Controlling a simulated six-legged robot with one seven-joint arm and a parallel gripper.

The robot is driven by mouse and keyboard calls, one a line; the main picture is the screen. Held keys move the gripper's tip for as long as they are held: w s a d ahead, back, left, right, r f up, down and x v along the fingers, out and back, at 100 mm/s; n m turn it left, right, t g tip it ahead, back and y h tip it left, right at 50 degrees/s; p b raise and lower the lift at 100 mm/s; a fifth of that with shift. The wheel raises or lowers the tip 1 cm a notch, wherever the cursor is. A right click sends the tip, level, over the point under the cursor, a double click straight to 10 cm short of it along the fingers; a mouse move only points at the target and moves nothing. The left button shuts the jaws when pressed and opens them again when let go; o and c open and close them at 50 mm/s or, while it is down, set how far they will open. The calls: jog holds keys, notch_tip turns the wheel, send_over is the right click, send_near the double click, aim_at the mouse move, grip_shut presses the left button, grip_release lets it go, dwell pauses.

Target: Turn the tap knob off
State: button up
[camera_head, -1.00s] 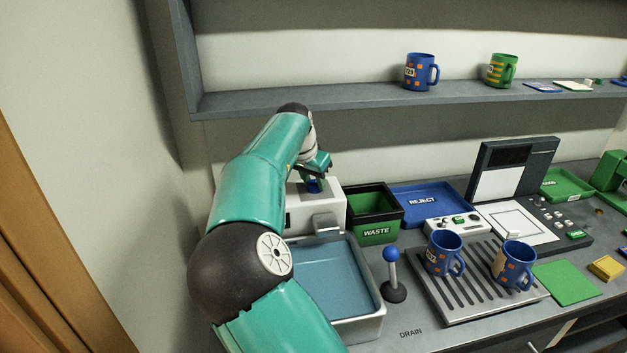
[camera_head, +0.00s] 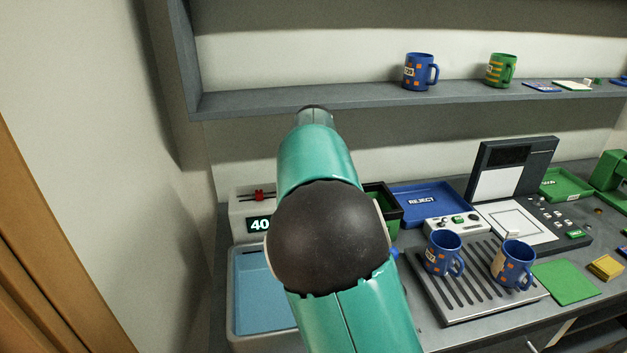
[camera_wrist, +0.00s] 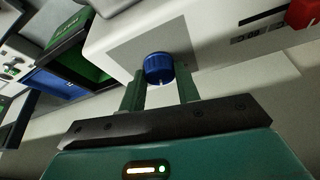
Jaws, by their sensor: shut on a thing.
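The blue tap knob (camera_wrist: 159,65) shows in the wrist view, on a grey panel of the white tap unit (camera_wrist: 215,25). My gripper (camera_wrist: 160,80) is shut on the knob, with one green finger at each side of it. A small pale mark shows on the knob's lower edge. In the head view my arm hides the gripper, the knob and the right part of the tap unit (camera_head: 237,208). The unit's display (camera_head: 260,225) reads 40, perhaps cut off by my arm. A red slider (camera_head: 259,195) sits above it.
The sink basin (camera_head: 236,318) holds blue water below the unit. The waste bin (camera_head: 385,200) is partly hidden behind my arm. The blue reject tray (camera_head: 440,190) lies to its right. Two blue mugs (camera_head: 443,254) (camera_head: 513,265) stand on the drain rack (camera_head: 455,312). A shelf (camera_head: 340,98) runs above.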

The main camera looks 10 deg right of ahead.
jog(key=n+y, duration=0.1)
jog(key=n, duration=0.1)
jog(key=n+y, duration=0.1)
jog(key=n, duration=0.1)
jog(key=n+y, duration=0.1)
jog(key=n, duration=0.2)
jog(key=shift+d, duration=0.3)
jog(key=n+g+y, duration=0.1)
jog(key=n, duration=0.5)
jog(key=shift+w+n+g+y, duration=0.1)
jog(key=shift+n+g+y, duration=0.2)
jog(key=shift+g+y, duration=0.1)
jog(key=o, duration=1)
jog(key=v, duration=1.4)
jog(key=shift+w, duration=0.1)
